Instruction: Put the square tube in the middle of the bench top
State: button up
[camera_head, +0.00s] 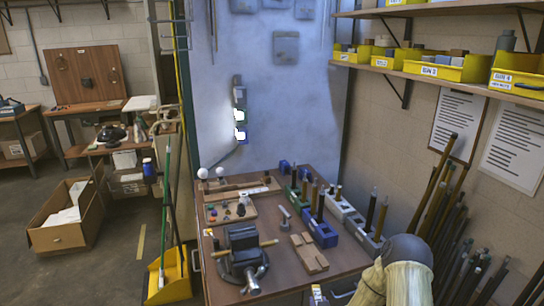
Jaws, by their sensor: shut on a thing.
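My gripper is not in view, so what it holds does not show. The bench top (281,267) is brown and lies in the lower middle of the head view. Its middle holds a small upright grey metal piece (285,217) and a light wooden block (309,253). Brown and dark rods stand upright in a green holder (293,192), a blue holder (319,230) and pale grey holders (341,206) along the right side. I cannot tell whether any of these is the square tube.
A dark vise (243,258) with a wooden bar stands at the bench's front left. A shallow parts tray (212,217) lies behind it. A grey-topped beige object (405,262) blocks the front right corner. Shelves with yellow bins (440,70) overhang the right. Small bare patches remain between items.

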notch_tip(320, 180, down, 12)
jog(key=b, duration=1)
jog(key=s+r+p, duration=0.2)
jog(key=r+p, duration=0.4)
jog(key=r, duration=0.1)
jog(key=s+r+p, duration=0.3)
jog(key=r+p, duration=0.3)
jog(key=r, duration=0.2)
jog(key=shift+s+d+r+p, duration=0.15)
jog(key=shift+r+p, duration=0.15)
jog(key=shift+p, duration=0.05)
